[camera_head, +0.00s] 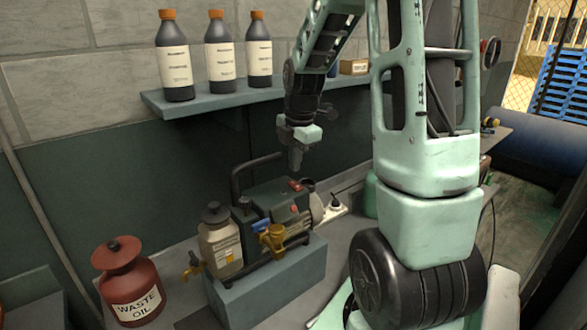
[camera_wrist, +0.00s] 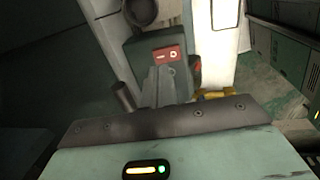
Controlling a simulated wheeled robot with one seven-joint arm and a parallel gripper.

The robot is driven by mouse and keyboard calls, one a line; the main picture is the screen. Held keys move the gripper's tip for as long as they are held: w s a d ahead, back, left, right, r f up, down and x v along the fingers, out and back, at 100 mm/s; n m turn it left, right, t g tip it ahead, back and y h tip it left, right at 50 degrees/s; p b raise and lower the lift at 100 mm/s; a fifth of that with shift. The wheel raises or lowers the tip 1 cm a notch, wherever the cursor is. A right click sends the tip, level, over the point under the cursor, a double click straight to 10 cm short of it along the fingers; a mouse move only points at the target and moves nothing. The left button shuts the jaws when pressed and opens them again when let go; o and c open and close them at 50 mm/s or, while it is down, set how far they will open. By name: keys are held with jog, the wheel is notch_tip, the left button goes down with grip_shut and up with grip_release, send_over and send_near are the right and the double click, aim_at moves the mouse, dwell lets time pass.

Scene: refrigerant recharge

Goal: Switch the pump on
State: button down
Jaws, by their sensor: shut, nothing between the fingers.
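The pump (camera_head: 285,203) is a dark green machine with a black handle, standing on a grey-blue block on the bench. Its red switch (camera_head: 295,185) is on top of the body. The switch also shows in the wrist view (camera_wrist: 166,53), just beyond my fingertips. My gripper (camera_head: 295,168) points down above the pump's top, near the switch. In the wrist view my gripper's fingers (camera_wrist: 158,72) are shut with nothing between them. I see a small gap between fingertips and switch, but cannot tell its exact size.
A brass valve (camera_head: 273,237) and an oil bottle (camera_head: 220,243) stand at the pump's front. A red waste oil can (camera_head: 131,283) is at left. Several dark bottles stand on the wall shelf (camera_head: 215,98) above. The pump's handle rises close to my gripper's left.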

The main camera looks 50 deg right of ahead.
aim_at(293, 184)
jog(key=shift+w+f+p, duration=0.15)
jog(key=shift+f+p, duration=0.1)
jog(key=shift+f, duration=0.75)
jog(key=shift+w+f+p, duration=0.1)
jog(key=shift+f+p, duration=0.15)
jog(key=shift+f, duration=0.7)
jog(key=shift+w+p, duration=0.1)
jog(key=shift+p, duration=0.2)
jog(key=shift+f+g, duration=0.1)
jog(key=shift+g, duration=0.3)
jog(key=shift+f, duration=0.1)
